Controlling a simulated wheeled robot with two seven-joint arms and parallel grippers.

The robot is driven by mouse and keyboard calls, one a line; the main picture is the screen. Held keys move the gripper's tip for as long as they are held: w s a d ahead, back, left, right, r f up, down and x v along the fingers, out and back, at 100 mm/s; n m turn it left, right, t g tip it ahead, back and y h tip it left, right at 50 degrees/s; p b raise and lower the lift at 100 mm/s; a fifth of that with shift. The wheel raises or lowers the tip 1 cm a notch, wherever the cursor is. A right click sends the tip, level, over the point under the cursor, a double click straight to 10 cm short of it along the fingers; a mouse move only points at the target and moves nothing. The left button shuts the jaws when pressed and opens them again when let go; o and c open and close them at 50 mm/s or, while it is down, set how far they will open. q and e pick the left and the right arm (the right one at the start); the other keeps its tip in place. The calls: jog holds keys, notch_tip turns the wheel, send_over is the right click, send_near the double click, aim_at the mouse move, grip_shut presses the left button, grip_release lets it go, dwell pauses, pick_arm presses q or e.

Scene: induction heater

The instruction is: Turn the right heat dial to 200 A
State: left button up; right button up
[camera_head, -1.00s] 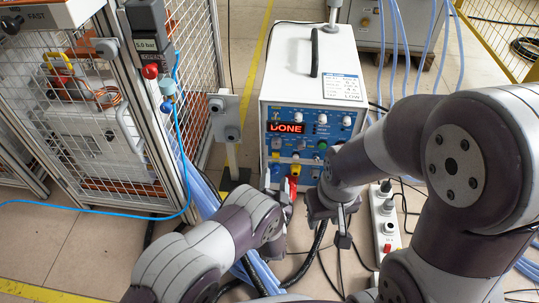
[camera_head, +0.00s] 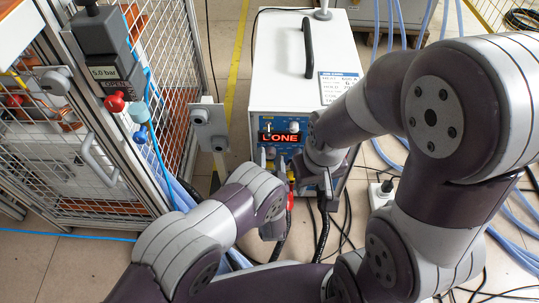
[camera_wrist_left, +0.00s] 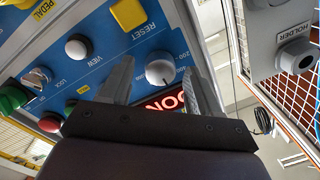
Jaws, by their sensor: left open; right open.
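The heater (camera_head: 290,80) is a white box with a blue front panel and a lit red display (camera_head: 280,137). My left gripper (camera_head: 272,160) is at the panel's lower left in the head view. In the left wrist view its open fingers (camera_wrist_left: 160,85) stand on either side of a white dial (camera_wrist_left: 160,72) with scale numbers around it; contact cannot be told. Which heat dial this is cannot be told. My right gripper (camera_head: 326,185) is open before the panel's right part.
A grey holder (camera_head: 208,118) stands left of the heater, beside a mesh cage (camera_head: 180,65). Cables and a power strip (camera_head: 381,194) lie on the floor.

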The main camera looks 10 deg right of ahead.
pick_arm(q)
jog(key=c, duration=1)
jog(key=shift+c, duration=0.2)
jog(key=shift+n, duration=0.3)
jog(key=n+p, duration=0.1)
jog(key=n, duration=0.2)
jog(key=shift+r, duration=0.15)
jog(key=n+p, duration=0.1)
jog(key=n, duration=0.3)
jog(key=shift+g+p, duration=0.3)
jog(key=n, duration=0.4)
jog(key=shift+a+n+h+p, duration=0.1)
jog(key=shift+n+h+p, duration=0.2)
jog(key=shift+p, duration=0.1)
jog(key=shift+n, duration=1.6)
